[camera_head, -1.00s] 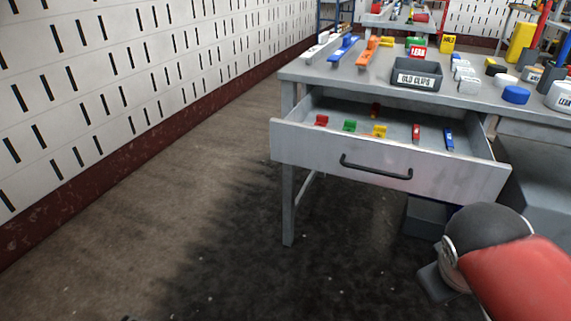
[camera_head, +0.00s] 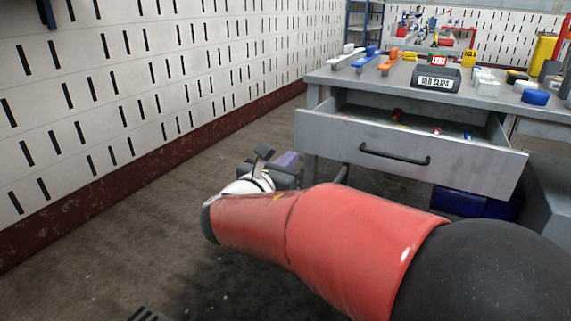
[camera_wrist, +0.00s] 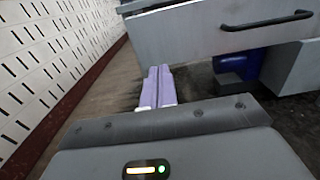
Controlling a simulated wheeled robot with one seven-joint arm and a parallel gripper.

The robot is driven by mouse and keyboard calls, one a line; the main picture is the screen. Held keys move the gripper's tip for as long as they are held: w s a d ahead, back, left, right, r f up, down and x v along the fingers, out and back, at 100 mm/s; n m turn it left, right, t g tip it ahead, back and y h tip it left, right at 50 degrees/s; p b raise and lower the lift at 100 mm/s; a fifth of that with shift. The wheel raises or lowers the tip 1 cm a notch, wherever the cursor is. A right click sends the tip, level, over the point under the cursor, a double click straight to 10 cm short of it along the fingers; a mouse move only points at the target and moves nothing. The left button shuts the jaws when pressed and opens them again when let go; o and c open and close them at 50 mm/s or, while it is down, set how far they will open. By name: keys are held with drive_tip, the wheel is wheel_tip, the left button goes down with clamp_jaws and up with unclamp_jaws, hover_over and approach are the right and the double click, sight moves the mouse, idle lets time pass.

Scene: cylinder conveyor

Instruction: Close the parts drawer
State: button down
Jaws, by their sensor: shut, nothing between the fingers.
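The parts drawer (camera_head: 340,134) is pulled out from under the grey workbench top, with small coloured parts partly visible inside. Its dark bar handle (camera_head: 394,155) is on the front panel. In the wrist view the drawer front (camera_wrist: 190,38) fills the upper right, with the handle (camera_wrist: 266,21) near the top right edge. My gripper (camera_wrist: 158,82) is shut and empty, its pale purple fingers together below the drawer's left end and apart from the handle. In the head view my gripper (camera_head: 287,160) is partly hidden behind my wrist, left of the bench leg.
The workbench top (camera_head: 330,76) carries an "old clips" bin (camera_head: 435,80), coloured clips and containers. A slotted wall (camera_head: 180,80) runs along the left. A blue bin (camera_head: 465,202) sits under the drawer. Floor between wall and bench is free.

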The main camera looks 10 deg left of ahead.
sight(314, 137)
drive_tip(key=x, duration=1)
drive_tip(key=shift+w+d+b, duration=0.2)
drive_tip(key=shift+w+b, duration=0.1)
drive_tip(key=shift+w, duration=0.05)
